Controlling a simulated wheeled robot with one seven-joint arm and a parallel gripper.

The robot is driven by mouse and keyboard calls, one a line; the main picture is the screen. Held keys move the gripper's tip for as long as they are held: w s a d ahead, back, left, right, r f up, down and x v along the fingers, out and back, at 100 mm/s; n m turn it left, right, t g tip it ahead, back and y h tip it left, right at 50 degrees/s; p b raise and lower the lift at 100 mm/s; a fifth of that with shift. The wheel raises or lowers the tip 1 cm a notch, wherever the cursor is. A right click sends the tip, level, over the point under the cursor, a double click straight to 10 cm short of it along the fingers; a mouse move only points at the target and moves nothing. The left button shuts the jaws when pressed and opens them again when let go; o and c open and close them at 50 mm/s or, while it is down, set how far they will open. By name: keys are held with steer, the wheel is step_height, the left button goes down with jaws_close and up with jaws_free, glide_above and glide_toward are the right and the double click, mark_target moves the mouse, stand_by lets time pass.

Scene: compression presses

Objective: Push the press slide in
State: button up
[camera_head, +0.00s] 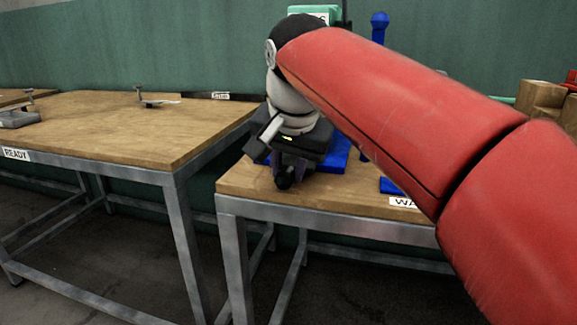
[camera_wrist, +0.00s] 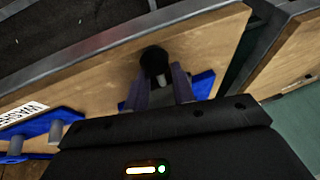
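The press on the right table shows blue base parts (camera_head: 335,155) behind my gripper. A round black knob (camera_wrist: 154,62), which looks like the end of the press slide, sits near the table's front edge; it also shows low in the head view (camera_head: 284,181). My gripper (camera_wrist: 160,80) points down over it, with its two dark fingers apart. A grey piece (camera_wrist: 161,97) shows between the fingers, just behind the knob. I cannot tell whether either finger touches it. My wrist and gripper hide most of the slide and the press body.
The right table (camera_head: 240,180) bears a label, partly hidden by my arm. A second table (camera_head: 110,125) marked READY stands to the left, with a gap between them. A blue post (camera_head: 380,27) rises behind my arm, and wooden blocks (camera_head: 541,97) sit at the right.

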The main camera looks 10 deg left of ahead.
mark_target(294, 162)
jaws_close()
steer(key=shift+w, duration=0.1)
steer(key=shift+w+r+p, duration=0.2)
steer(key=shift+w+p, duration=0.15)
steer(key=shift+p, duration=0.05)
steer(key=w, duration=0.1)
steer(key=w+p, duration=0.1)
steer(key=shift+w+d+p, duration=0.2)
steer(key=shift+w+p, duration=0.1)
steer(key=shift+w+f, duration=0.1)
steer(key=shift+w, duration=0.05)
steer(key=shift+o, duration=1)
jaws_free()
